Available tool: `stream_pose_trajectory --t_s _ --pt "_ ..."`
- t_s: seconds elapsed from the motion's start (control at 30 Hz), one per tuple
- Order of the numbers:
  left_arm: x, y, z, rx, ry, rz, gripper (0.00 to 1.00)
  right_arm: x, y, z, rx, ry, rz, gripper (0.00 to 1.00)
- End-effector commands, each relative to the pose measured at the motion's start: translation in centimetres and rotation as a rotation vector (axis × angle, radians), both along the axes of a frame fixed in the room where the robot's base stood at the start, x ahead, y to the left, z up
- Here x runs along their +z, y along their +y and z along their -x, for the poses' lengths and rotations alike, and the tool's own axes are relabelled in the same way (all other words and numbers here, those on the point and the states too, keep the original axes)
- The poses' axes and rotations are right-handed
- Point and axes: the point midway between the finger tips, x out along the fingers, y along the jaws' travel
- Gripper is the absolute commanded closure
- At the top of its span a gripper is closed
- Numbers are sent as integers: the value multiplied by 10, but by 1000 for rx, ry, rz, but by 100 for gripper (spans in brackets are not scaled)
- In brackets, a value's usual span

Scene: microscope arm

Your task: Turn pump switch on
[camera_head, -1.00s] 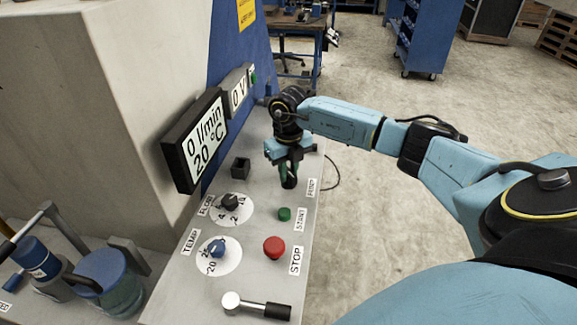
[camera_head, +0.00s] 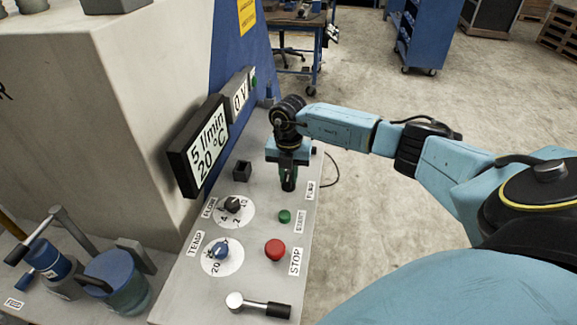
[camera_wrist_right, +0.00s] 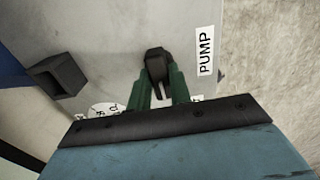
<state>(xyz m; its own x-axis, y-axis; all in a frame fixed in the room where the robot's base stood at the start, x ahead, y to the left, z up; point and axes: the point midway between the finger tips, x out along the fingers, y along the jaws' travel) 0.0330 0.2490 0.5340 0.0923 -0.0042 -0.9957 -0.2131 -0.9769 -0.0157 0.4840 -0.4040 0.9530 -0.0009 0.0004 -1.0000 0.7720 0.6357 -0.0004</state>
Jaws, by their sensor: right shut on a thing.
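The pump switch (camera_wrist_right: 157,66) is a small black knob beside the PUMP label (camera_wrist_right: 206,51) on the grey control panel (camera_head: 262,188). In the right wrist view the two green fingers of my right gripper (camera_wrist_right: 164,84) are closed around it. In the head view my right gripper (camera_head: 288,182) points down at the panel next to the PUMP label and mostly hides the switch. The flow display (camera_head: 206,146) reads 5 l/min and 20 °C. My left gripper is not in view.
Near the gripper are a black square socket (camera_head: 242,171), a flow knob (camera_head: 233,205), a green start button (camera_head: 284,216) and a red stop button (camera_head: 275,249). A temp knob (camera_head: 220,249) and a black-handled lever (camera_head: 262,305) sit lower. Open floor lies right.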

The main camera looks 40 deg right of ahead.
Motion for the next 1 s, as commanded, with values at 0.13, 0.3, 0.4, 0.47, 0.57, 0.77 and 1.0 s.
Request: stream_pose_trajectory --t_s 0.13,0.3,0.4,0.47,0.57,0.77,1.0 --pt "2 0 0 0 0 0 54 2 -1 -1 -25 -3 0 100" --pt "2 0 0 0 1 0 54 1 -1 -1 -33 -3 1 100" --pt "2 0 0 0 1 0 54 1 -1 -1 -34 -3 1 100" --pt "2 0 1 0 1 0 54 1 -1 -1 -34 -3 1 100" --pt "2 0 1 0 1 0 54 1 -1 -1 -34 -3 1 100" --pt "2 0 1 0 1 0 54 1 -1 -1 -32 -2 1 58" --pt "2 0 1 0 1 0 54 1 0 0 -30 -1 0 58"
